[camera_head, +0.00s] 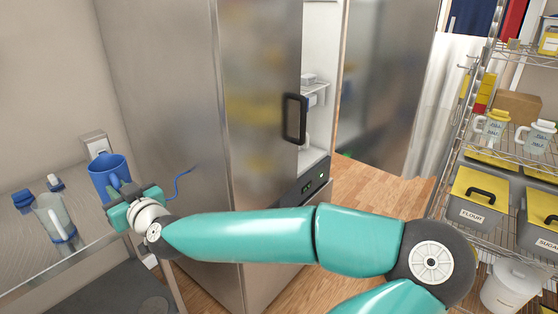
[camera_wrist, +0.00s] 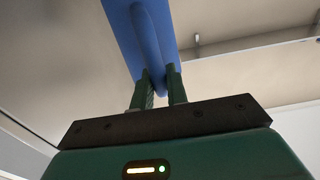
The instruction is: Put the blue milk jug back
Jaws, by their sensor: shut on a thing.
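The blue milk jug (camera_head: 108,172) is at the left in the head view, upright, beside the refrigerator's left side. My gripper (camera_head: 126,197) is at the jug's near side, with its body in front of the jug's lower part. In the wrist view, my gripper's two green fingers (camera_wrist: 160,88) are shut on the handle of the blue jug (camera_wrist: 128,22). Only part of the jug shows there. Whether the jug's base touches the shelf is hidden.
A steel shelf (camera_head: 70,262) at the left holds a clear jug (camera_head: 54,218) and small bottles. The steel refrigerator (camera_head: 170,90) stands close right of my gripper, its door (camera_head: 262,90) partly open. A wire rack (camera_head: 500,150) with bins and jugs stands far right.

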